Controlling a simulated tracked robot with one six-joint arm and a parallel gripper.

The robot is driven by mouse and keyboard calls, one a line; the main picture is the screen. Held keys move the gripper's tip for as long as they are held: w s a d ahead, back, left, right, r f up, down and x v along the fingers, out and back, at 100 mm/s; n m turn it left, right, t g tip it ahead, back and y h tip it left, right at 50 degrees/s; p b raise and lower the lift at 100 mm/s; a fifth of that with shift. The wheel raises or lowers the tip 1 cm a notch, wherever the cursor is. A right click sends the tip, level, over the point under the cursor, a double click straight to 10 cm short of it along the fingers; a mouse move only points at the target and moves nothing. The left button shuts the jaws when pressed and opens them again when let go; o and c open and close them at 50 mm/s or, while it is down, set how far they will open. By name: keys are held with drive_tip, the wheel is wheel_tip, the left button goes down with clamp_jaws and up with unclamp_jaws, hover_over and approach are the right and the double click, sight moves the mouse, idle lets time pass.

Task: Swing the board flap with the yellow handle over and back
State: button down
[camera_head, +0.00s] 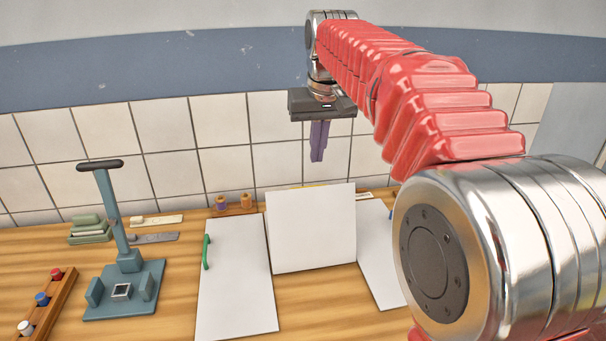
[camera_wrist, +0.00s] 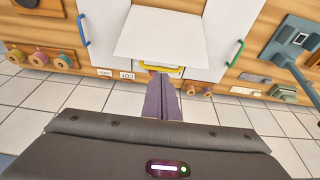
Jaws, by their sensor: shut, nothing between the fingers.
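The middle white board flap (camera_head: 312,230) is tilted up between the two flat white boards, partly covering their inner edges. It also shows in the wrist view (camera_wrist: 160,35). The yellow handle (camera_wrist: 162,70) shows at its wall-side edge in the wrist view, partly hidden by the flap and my fingertips. In the head view only a thin yellow strip shows behind the flap's far edge. My gripper (camera_head: 317,160) is shut and empty, its purple fingers pointing down above the wall side of the flap. In the wrist view its fingertips (camera_wrist: 163,77) overlap the handle; I cannot tell whether they touch.
The left board (camera_head: 235,285) has a green handle (camera_head: 206,252); the right board (camera_head: 380,255) has a blue handle (camera_wrist: 83,30). A blue-grey press stand (camera_head: 122,235) is at left, near a rack of coloured pegs (camera_head: 42,300). Spools (camera_head: 234,203) stand by the tiled wall.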

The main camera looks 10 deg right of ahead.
drive_tip(key=w+f, duration=0.2)
drive_tip(key=w, duration=0.8)
drive_tip(key=shift+f+g, duration=0.3)
drive_tip(key=shift+g, duration=0.1)
drive_tip(key=shift+w+f, duration=0.1)
drive_tip(key=x, duration=1)
drive_tip(key=shift+s+r, duration=0.2)
drive_tip(key=shift+s, duration=0.85)
drive_tip(key=shift+s+r, duration=0.15)
drive_tip(key=shift+s, duration=0.85)
